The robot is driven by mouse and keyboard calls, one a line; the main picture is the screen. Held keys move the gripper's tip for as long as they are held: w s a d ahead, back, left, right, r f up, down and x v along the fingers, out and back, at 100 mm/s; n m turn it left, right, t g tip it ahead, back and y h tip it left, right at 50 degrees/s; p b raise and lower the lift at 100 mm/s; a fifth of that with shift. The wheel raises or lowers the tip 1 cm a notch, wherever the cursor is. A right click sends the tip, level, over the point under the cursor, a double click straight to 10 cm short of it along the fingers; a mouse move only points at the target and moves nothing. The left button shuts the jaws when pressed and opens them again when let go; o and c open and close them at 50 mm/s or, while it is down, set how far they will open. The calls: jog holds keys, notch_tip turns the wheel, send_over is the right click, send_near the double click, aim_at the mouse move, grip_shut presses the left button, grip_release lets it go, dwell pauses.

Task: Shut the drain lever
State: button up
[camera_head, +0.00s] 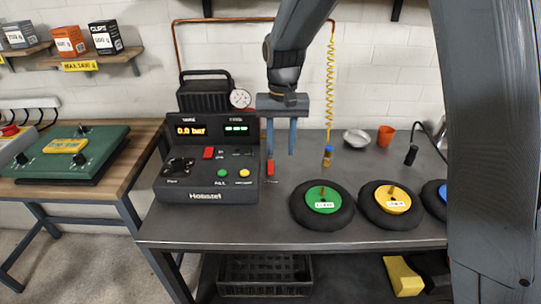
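A small red lever (270,168), which looks like the drain lever, stands upright at the right side of the dark compressor console (209,182). A small dark fitting shows at its foot. My gripper (281,152) points down just above the lever, with its two blue-grey fingers apart and nothing visible between them. The left finger lines up with the lever's top in the picture; I cannot tell whether they touch. The console's left display reads 0.0 bar, and its right display is lit green.
Wheels with green (322,199) and yellow (392,199) hubs lie on the grey bench to the right. A metal bowl (357,139) and orange cup (385,136) stand farther back. The bench front below the lever is clear.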

aim_at(271, 168)
jog(key=w+a, duration=0.2)
jog(key=shift+a+f+p, duration=0.15)
jog(key=shift+a+p, duration=0.15)
jog(key=shift+a, duration=0.1)
jog(key=shift+f+p, duration=0.7)
jog(key=shift+f, duration=2.85)
grip_shut()
